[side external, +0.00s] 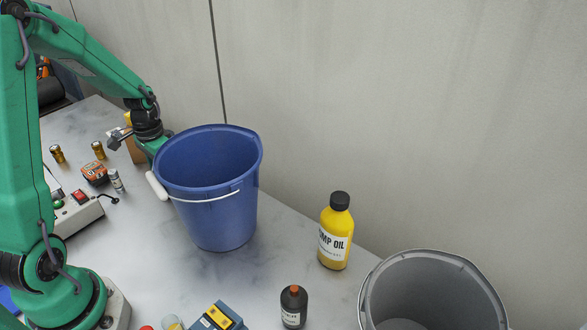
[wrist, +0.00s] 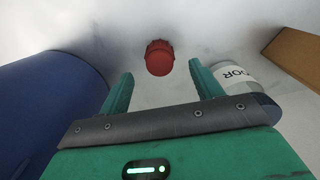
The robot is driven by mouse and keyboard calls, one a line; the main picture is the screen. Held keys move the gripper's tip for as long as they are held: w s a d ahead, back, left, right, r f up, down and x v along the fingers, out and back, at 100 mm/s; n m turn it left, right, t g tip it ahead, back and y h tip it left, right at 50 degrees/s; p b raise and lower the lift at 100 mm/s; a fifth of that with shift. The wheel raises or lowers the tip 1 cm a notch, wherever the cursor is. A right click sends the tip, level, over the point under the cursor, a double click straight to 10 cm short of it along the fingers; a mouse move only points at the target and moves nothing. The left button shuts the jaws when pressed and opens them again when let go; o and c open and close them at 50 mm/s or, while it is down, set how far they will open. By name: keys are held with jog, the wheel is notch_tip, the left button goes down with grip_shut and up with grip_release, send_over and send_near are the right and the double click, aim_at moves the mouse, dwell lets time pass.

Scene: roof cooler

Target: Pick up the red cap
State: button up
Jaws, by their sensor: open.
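The red cap (wrist: 159,58) lies on the pale table surface in the wrist view, with a ribbed edge. It sits just beyond and between the two fingertips of my gripper (wrist: 161,79), and no finger touches it. My gripper is open, with nothing between its green fingers. In the side external view my gripper is largely hidden behind the blue bucket (side external: 225,215), and the red cap is hidden there too.
The blue bucket stands close on the left in the wrist view (wrist: 45,110). A labelled can (wrist: 236,76) and a brown box (wrist: 297,57) are close on the right. A yellow oil bottle (side external: 335,235), dark bottle (side external: 293,308) and grey bin (side external: 430,290) stand farther off.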

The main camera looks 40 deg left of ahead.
jog(key=shift+f, duration=2.6)
jog(key=shift+c, duration=0.3)
jog(key=c, duration=1)
